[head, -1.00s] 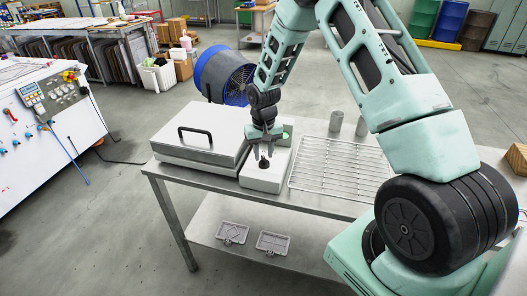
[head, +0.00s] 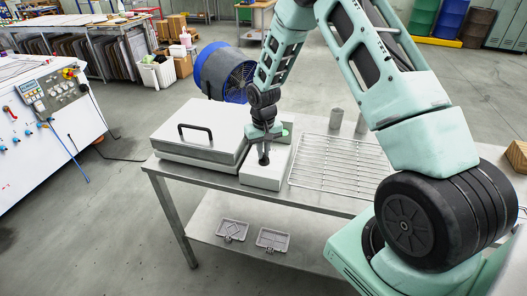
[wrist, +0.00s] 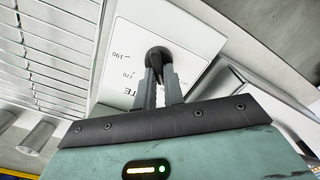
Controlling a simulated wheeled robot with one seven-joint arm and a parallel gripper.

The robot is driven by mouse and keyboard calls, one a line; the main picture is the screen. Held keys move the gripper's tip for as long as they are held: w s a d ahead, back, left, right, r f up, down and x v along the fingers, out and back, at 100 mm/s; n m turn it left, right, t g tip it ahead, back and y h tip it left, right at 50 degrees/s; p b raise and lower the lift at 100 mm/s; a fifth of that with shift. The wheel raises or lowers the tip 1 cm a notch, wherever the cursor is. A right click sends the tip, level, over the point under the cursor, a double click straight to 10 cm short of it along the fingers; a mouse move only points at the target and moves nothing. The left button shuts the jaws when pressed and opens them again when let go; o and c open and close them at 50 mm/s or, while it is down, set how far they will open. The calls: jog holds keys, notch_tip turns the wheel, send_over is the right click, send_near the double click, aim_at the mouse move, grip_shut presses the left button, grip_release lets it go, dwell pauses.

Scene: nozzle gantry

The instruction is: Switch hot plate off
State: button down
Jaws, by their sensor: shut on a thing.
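The hot plate (head: 174,148) is a grey box with a closed lid and a black handle, on the left of the metal table. A light control box (head: 262,179) adjoins its right side. My gripper (head: 264,160) is over this box with its fingers pointing down, shut on the black knob. In the wrist view the two fingers close on both sides of the black knob (wrist: 158,56), which stands on a white dial face (wrist: 130,62) with printed numbers such as 190 and 170. The fingers hide part of the knob and some of the lettering.
A wire rack (head: 335,165) lies right of the control box, with two grey cups (head: 336,118) behind it. A blue fan (head: 222,72) stands behind the table. Two small trays (head: 272,241) are on the lower shelf. The table's front right is partly behind my arm.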

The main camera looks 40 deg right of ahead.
jog(key=shift+a+n+b, duration=0.2)
jog(key=shift+n+b, duration=0.15)
jog(key=shift+n, duration=2.75)
jog(key=c, duration=1.5)
grip_release()
jog(key=shift+r, duration=0.15)
notch_tip(320, 180, up, 17)
jog(key=b, duration=0.3)
jog(key=shift+r, duration=0.1)
